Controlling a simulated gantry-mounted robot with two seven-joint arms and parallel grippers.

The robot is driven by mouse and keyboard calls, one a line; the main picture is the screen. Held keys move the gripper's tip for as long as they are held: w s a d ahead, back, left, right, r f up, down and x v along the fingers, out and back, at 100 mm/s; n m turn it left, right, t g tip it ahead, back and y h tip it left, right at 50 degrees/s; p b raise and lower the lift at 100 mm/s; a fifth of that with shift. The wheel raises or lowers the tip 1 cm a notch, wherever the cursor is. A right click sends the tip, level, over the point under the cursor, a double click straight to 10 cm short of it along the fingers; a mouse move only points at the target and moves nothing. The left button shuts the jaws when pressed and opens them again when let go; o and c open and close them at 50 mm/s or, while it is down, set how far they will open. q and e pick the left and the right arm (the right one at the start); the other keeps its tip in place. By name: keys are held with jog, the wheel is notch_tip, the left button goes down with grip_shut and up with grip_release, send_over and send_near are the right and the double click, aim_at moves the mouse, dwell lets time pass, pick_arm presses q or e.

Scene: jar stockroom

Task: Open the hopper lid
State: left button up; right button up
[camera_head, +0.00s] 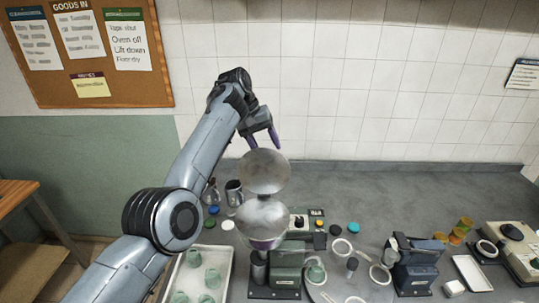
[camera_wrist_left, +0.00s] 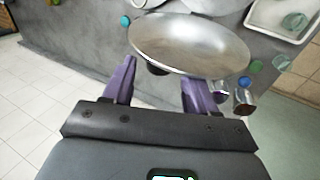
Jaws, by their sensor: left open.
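The hopper is a shiny metal bowl (camera_head: 263,222) on a dark machine (camera_head: 286,268) at the middle of the counter. Its round metal lid (camera_head: 265,172) stands raised and tilted up at the back of the bowl, so the hopper is open. The lid also shows large in the left wrist view (camera_wrist_left: 190,42), with a dark knob (camera_wrist_left: 157,70) partly hidden under its near edge. My left gripper (camera_head: 262,140) is open just behind and above the lid, its purple fingers (camera_wrist_left: 158,76) on either side of the knob and not closed on it. My right gripper is out of view.
A white tray (camera_head: 226,258) with several green jars is left of the machine. Other machines (camera_head: 414,272) and a scale-like device (camera_head: 515,262) stand right. The back right counter (camera_head: 420,190) is clear.

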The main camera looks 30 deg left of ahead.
pick_arm(q)
jog(key=p+v, duration=0.1)
jog(key=v, duration=0.5)
jog(key=shift+r, duration=0.3)
jog(key=shift+s+a, duration=0.1)
jog(key=shift+c, duration=0.3)
